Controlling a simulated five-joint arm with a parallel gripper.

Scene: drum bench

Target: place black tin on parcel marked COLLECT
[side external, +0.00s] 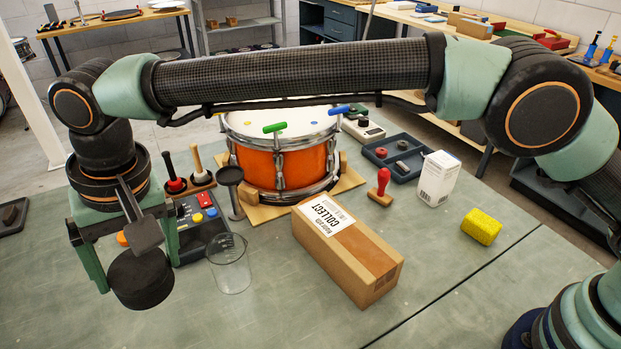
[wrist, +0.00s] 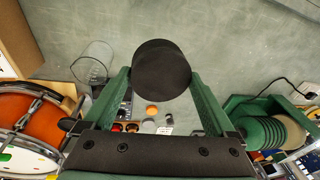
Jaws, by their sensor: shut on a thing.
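The black tin (side external: 140,279) is a short dark cylinder at the lower left of the side external view. My gripper (side external: 135,262) is shut on it, one green finger on each side. In the wrist view the tin (wrist: 161,68) sits between the fingertips of my gripper (wrist: 161,80). The tin appears held above the bench, though its underside is hard to see. The parcel marked COLLECT (side external: 347,252) is a brown cardboard box with a white label, lying on the bench to the right of the tin. Its top is bare.
A clear beaker (side external: 230,265) stands between the tin and the parcel. An orange drum (side external: 280,160) is behind the parcel. A control box with buttons (side external: 201,228) is behind the beaker. A yellow sponge (side external: 481,226) and a white carton (side external: 438,178) stand to the right.

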